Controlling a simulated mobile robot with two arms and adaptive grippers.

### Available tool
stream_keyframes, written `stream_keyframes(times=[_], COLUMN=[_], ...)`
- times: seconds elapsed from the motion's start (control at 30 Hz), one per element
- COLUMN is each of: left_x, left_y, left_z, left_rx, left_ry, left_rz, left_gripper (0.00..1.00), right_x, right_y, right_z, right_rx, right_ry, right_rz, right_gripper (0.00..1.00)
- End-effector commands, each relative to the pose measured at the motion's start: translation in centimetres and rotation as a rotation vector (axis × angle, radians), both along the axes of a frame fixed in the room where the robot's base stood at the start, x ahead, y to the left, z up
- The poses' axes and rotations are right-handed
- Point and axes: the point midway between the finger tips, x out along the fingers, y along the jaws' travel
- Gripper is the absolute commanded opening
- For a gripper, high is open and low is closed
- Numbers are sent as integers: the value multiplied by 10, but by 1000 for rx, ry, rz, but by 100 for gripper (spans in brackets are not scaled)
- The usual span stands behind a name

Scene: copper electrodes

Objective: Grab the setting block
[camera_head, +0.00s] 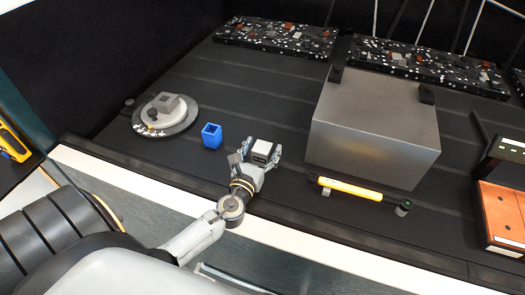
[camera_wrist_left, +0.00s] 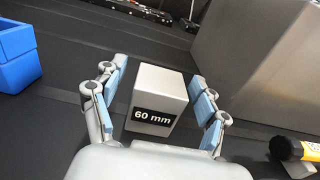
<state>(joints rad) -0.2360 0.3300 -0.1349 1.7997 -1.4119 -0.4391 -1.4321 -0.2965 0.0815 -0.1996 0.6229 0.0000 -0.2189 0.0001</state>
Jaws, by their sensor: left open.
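The setting block is a small light-grey block (camera_wrist_left: 160,88) with a black label reading "60 mm". It also shows in the head view (camera_head: 262,149) on the dark table, left of the large metal box. My left gripper (camera_head: 259,158) reaches it from the front. In the left wrist view my left gripper (camera_wrist_left: 160,100) is open, with one blue-padded finger on each side of the block. Gaps show between the pads and the block. My right gripper is in neither view.
A blue open holder (camera_head: 211,136) stands just left of the block. A large grey metal box (camera_head: 372,135) stands right of it. A yellow cylindrical tool (camera_head: 349,188) lies in front of the box. A round dial base (camera_head: 166,117) is at the left.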

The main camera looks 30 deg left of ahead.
Motion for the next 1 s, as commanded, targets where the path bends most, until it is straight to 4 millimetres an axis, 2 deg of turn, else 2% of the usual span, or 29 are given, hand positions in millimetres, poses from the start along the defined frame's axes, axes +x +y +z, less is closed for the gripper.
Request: stream_keyframes(times=[0.2, 0.57, 1.0], left_x=[1, 0, 1], left_y=[0, 0, 0], left_z=[-1, -1, 7], left_rx=[-1, -1, 1], left_ry=[1, 1, -7], left_rz=[-1, 0, 0], left_gripper=[74, 0, 0], right_x=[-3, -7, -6], right_y=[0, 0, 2], right_z=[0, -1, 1], right_rx=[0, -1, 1], right_ry=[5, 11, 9], right_rz=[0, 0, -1], right_gripper=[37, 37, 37])
